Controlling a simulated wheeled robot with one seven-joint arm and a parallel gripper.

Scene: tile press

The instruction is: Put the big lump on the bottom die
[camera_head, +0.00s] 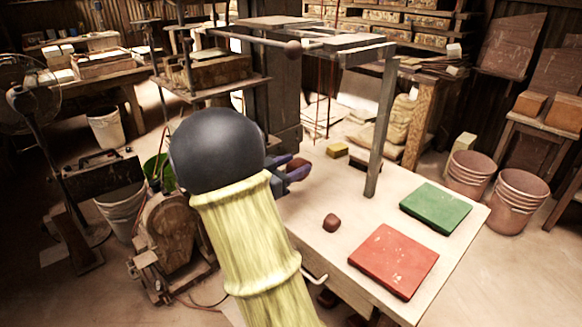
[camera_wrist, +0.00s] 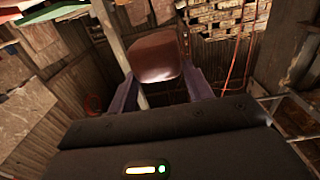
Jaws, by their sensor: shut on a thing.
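My gripper (camera_head: 294,172) is shut on a reddish-brown lump (camera_head: 298,164), which it holds near the left rear of the pale work table. In the wrist view the lump (camera_wrist: 155,56) sits between both purple fingers, apart from anything else. A smaller brown lump (camera_head: 331,222) lies on the table near its front left. The press frame, with a grey post (camera_head: 381,130) and a ball-ended lever (camera_head: 293,48), stands at the back of the table. I cannot make out the bottom die; my dark wrist and yellow-sleeved arm cover part of that side.
A red slab (camera_head: 393,261) and a green slab (camera_head: 436,208) lie on the right of the table (camera_head: 345,253). A small yellow block (camera_head: 337,150) is near the back. Buckets (camera_head: 519,201) stand on the floor at right. The table between post and smaller lump is clear.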

